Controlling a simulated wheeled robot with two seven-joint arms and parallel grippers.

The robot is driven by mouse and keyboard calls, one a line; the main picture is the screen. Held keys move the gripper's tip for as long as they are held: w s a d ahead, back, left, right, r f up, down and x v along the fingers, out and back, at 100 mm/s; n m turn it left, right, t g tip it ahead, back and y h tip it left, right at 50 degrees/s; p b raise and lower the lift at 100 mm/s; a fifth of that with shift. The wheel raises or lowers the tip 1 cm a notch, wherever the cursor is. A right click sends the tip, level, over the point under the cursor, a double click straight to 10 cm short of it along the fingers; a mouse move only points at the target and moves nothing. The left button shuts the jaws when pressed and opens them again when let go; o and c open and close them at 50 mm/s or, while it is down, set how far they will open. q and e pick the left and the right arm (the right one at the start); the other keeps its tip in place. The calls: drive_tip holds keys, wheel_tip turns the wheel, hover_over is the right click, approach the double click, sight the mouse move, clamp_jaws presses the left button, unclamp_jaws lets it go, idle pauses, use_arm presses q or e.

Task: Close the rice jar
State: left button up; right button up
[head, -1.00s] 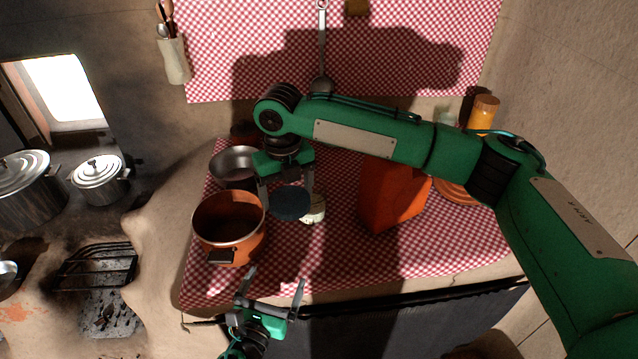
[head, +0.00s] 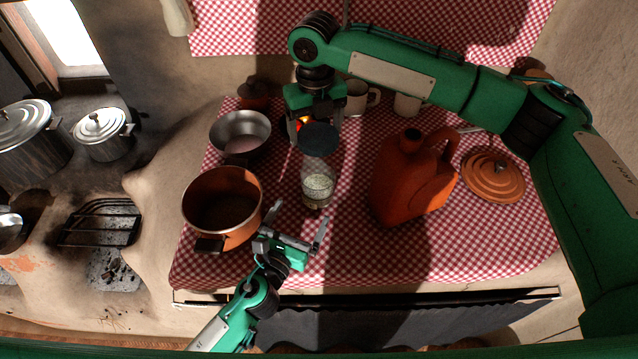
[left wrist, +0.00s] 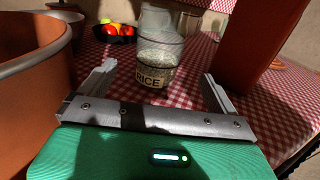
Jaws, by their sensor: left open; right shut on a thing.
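The rice jar (head: 318,186) is clear glass, part filled with pale rice, and stands upright on the checked cloth. In the left wrist view the jar (left wrist: 158,52) shows its RICE label between my left fingers, farther off. My right gripper (head: 316,112) is above and behind the jar, shut on a dark round lid (head: 319,138). The lid appears just above the jar's mouth in the head view; I cannot tell whether they touch. My left gripper (head: 296,226) is open and empty, in front of the jar, its fingers towards it.
An orange pot (head: 222,200) stands close left of the jar, with a metal pan (head: 240,132) behind it. An orange jug (head: 408,180) stands to the right. A terracotta lid (head: 493,174) lies farther right. Cups (head: 357,97) stand at the back.

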sight(323, 171)
use_arm(q)
drive_tip(key=x, duration=1.2)
drive_tip(key=c, duration=1.5)
drive_tip(key=shift+o, duration=0.2)
use_arm(e)
drive_tip(key=shift+f, duration=2.5)
